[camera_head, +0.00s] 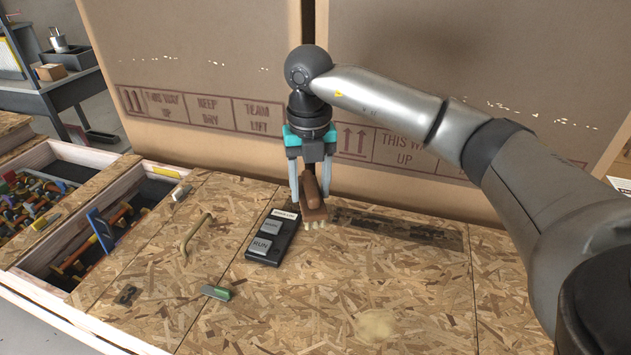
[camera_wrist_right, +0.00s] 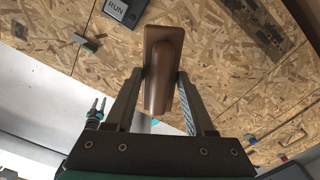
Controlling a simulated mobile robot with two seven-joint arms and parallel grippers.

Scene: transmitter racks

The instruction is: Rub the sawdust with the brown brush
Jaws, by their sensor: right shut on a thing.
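The brown brush (camera_head: 313,204) has a rounded handle and pale bristles. My right gripper (camera_head: 311,190) is shut on it, bristles pointing down, close above the wooden board top. In the right wrist view the brush (camera_wrist_right: 162,65) sits between the two fingers of the gripper (camera_wrist_right: 163,85). The sawdust (camera_head: 375,326) is a small pale tan patch on the board near the front, in front of and to the right of the brush, apart from it.
A black device with RUN on a button (camera_head: 270,240) lies just left of the brush. A green-grey block (camera_head: 216,292) and a curved tan handle (camera_head: 192,237) are further left. Open tool bins (camera_head: 95,235) are at the far left. Large cardboard boxes (camera_head: 220,70) stand behind. The board's front right is clear.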

